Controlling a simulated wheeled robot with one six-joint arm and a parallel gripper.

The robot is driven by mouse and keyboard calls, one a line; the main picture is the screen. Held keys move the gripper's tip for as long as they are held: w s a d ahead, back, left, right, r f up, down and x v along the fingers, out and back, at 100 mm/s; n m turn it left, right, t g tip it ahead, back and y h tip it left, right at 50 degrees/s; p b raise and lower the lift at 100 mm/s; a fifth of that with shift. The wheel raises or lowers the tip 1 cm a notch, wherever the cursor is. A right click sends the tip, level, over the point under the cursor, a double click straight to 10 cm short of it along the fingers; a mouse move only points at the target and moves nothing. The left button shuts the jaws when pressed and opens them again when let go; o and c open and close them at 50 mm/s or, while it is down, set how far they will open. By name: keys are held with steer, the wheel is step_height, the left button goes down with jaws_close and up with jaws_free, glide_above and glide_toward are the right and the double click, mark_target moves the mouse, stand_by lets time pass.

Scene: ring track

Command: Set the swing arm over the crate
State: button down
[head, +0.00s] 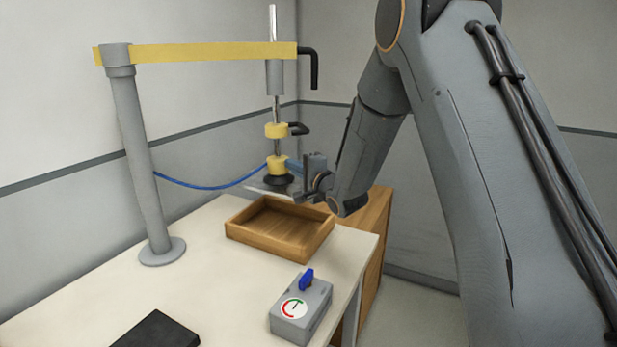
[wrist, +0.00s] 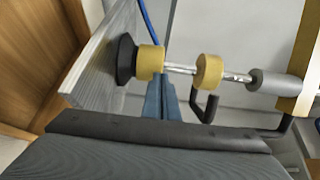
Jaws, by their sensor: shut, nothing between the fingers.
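The swing arm is a yellow beam (head: 215,53) on a grey post (head: 143,160), with a black hooked handle (head: 314,68) at its right end. A rod (head: 276,105) hangs from it, with yellow collars and a black suction cup (head: 277,181). A pale flat panel (head: 262,191) is at the cup; in the wrist view the cup (wrist: 124,60) meets a grey grained panel (wrist: 98,62). The wooden crate (head: 283,253) stands on the table, its inside looking empty. The cup and panel appear near its far edge; the exact overlap is unclear. My gripper (head: 312,163) is shut and empty, just right of the cup.
A grey box with a blue knob and a dial (head: 299,308) stands at the table's front right. A dark flat object (head: 157,330) lies at the front. A wooden cabinet (head: 373,235) stands beyond the crate. A blue hose (head: 205,186) sags from the post.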

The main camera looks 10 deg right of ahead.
steer(key=b+v, duration=0.2)
steer(key=v, duration=1.1)
steer(key=s+d+f+n+g+h, duration=0.6)
steer(key=s+d+f+g+h, duration=0.15)
steer(key=s+f, duration=0.35)
steer(key=s+f+n+g, duration=0.2)
steer(key=s+n+g, duration=0.1)
steer(key=s, duration=0.7)
steer(key=s+d+f+n+g, duration=0.1)
steer(key=s+f+n+g, duration=0.1)
steer(key=s, duration=0.9)
steer(key=n+g, duration=0.1)
steer(key=g, duration=0.1)
steer(key=shift+s+d+f+n+g, duration=0.25)
steer(key=shift+s+d+n+g, duration=0.05)
steer(key=shift+n+g, duration=0.1)
steer(key=shift+d, duration=0.15)
